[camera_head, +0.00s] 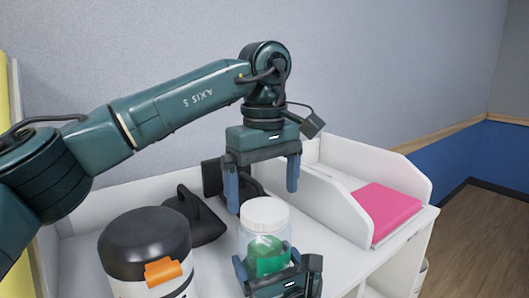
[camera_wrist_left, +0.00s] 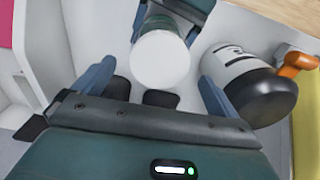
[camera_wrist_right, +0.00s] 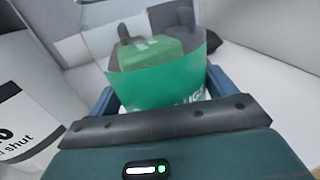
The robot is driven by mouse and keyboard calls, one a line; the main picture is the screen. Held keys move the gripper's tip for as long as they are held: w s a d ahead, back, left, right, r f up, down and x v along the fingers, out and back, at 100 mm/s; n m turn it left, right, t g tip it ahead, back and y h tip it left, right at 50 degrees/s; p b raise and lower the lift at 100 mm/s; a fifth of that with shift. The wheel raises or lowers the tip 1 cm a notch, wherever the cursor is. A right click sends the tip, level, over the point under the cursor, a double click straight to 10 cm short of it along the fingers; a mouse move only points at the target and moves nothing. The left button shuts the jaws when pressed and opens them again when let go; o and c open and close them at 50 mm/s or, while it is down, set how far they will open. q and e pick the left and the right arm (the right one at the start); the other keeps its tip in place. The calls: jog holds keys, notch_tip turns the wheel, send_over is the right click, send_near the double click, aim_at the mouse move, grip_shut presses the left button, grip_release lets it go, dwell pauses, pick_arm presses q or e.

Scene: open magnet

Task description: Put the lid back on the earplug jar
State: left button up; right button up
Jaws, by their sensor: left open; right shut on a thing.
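The clear earplug jar (camera_head: 262,248), with green contents and a green label, stands upright at the front of the white surface. Its round white lid (camera_head: 265,212) rests on the jar's top; whether it is fully seated I cannot tell. My right gripper (camera_head: 283,268) is shut on the lower part of the jar, which fills the right wrist view (camera_wrist_right: 160,75). My left gripper (camera_head: 262,198) is open just above the lid, fingers pointing down on either side. In the left wrist view the lid (camera_wrist_left: 160,60) lies between the spread fingers, seemingly untouched.
A white and black canister (camera_head: 148,250) with an orange latch stands left of the jar. A dark object (camera_head: 195,215) lies behind it. A white organiser (camera_head: 335,205) with a pink item (camera_head: 387,212) stands on the right.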

pick_arm(q)
notch_tip(320, 180, up, 9)
dwell(0.3)
pick_arm(e)
jog(key=o, duration=1.8)
jog(key=shift+s, duration=0.1)
pick_arm(q)
jog(key=shift+f+b, duration=0.65)
jog(key=shift+b, duration=0.05)
pick_arm(e)
jog(key=shift+v, duration=6.55)
